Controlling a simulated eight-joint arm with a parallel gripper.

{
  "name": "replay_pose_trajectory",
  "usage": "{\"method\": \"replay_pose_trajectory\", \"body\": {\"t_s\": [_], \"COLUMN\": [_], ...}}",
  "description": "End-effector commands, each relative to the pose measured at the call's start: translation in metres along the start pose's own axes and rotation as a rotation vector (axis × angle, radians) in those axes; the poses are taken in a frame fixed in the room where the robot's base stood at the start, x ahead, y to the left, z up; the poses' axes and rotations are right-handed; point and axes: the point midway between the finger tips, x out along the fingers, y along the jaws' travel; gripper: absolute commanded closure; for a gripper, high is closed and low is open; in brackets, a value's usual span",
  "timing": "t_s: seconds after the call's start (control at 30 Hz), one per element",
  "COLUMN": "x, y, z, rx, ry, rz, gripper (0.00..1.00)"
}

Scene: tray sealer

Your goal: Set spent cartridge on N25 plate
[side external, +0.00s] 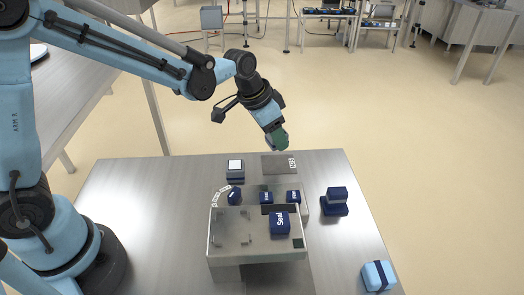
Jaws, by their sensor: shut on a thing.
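My gripper (273,127) is at the end of the arm, above the back edge of the table and pointing down. It is shut on a green block, the spent cartridge (280,139), whose top is partly hidden by the gripper. The N25 plate (272,168) is a flat grey plate near the back edge of the table, with a small white label at its right end. In the picture the cartridge is just above the plate, apart from it, and nothing lies on the plate.
The sealer (232,254) stands just in front of the plate, with dark blue blocks on it. A small device (235,170) stands left of the plate. A dark blue stacked block (335,207) and a light blue box (378,276) are at the right. The left tabletop is clear.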

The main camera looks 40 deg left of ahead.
Motion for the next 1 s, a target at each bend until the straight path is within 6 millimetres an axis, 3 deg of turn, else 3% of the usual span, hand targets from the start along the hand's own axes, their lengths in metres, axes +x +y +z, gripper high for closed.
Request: {"method": "replay_pose_trajectory", "body": {"t_s": [0.6, 1.0], "x": [0.048, 0.053], "y": [0.0, 0.0], "z": [0.019, 0.022], "rx": [0.0, 0.0], "ry": [0.0, 0.0], "rz": [0.0, 0.0], "gripper": [0.82, 0.82]}}
